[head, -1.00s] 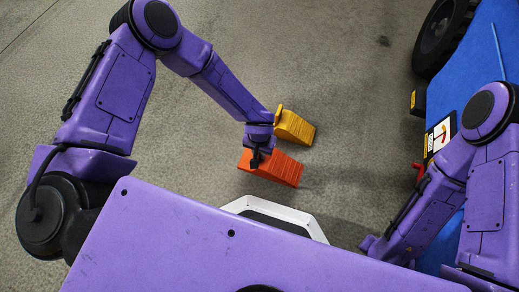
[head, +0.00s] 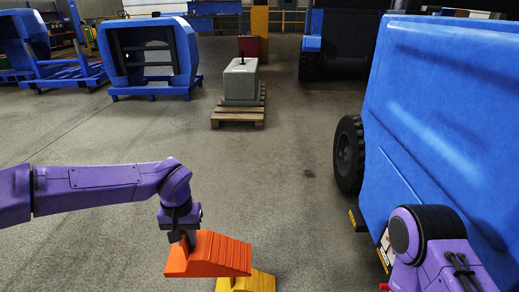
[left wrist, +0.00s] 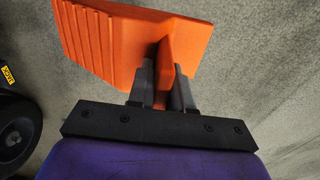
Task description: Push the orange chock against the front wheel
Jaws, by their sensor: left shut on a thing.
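The orange chock (head: 222,254) is a ribbed wedge. My left gripper (head: 189,238) is shut on its upright grip; in the left wrist view the grey fingers (left wrist: 163,82) close on both sides of the orange chock's grip (left wrist: 166,62). The chock appears held above the floor, partly covering a yellow chock (head: 258,283) at the bottom edge of the head view. The front wheel (head: 349,154), a black tyre beside the blue machine body (head: 445,110), stands farther off to the right, well apart from the chock. My right gripper is out of view.
Concrete floor (head: 285,190) is open between the chock and the wheel. A grey block (head: 240,82) on a wooden pallet (head: 238,116) stands farther back. A blue frame (head: 150,55) is at the back left. The blue body bounds the right side.

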